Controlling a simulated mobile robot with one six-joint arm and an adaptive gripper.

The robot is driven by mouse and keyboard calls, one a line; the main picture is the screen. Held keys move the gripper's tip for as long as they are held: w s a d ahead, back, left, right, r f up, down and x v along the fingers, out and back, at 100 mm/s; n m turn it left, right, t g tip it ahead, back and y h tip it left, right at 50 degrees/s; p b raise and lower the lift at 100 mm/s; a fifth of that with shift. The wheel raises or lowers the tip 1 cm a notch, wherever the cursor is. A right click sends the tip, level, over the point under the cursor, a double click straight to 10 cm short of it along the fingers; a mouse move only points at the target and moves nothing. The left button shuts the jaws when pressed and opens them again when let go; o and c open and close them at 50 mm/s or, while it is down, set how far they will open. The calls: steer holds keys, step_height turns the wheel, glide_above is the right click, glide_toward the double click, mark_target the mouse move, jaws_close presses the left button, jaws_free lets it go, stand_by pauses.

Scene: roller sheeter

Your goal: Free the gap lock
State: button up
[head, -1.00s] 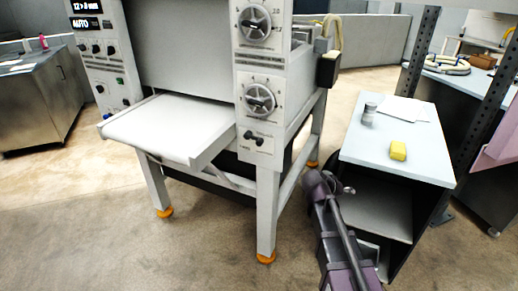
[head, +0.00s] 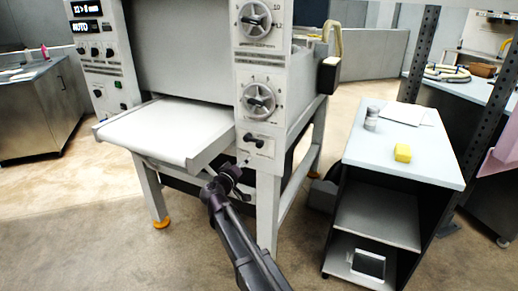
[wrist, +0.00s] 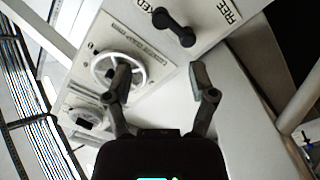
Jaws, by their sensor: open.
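The gap lock is a small black lever (head: 255,141) on the machine's white front panel, below the lower dial. In the wrist view the black lever (wrist: 174,27) lies slanted near the top, between a partly cut-off label ending in "KED" and a label "FREE". I cannot tell which setting it is at. My gripper (wrist: 159,77) is open and empty, its two fingers spread, with the lever beyond the fingertips and apart from them. In the head view my gripper (head: 232,172) is below and a little left of the lever.
The lower dial (head: 258,100) and upper dial (head: 254,20) are above the lever. The white feed table (head: 165,128) juts out to the left of my gripper. A cart (head: 380,150) with a yellow block (head: 403,153) stands to the right.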

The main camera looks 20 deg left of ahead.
mark_target(258, 146)
steer(key=shift+a, duration=0.15)
steer(key=shift+w, duration=0.1)
steer(key=w, duration=1.3)
steer(key=shift+w, duration=0.25)
jaws_close()
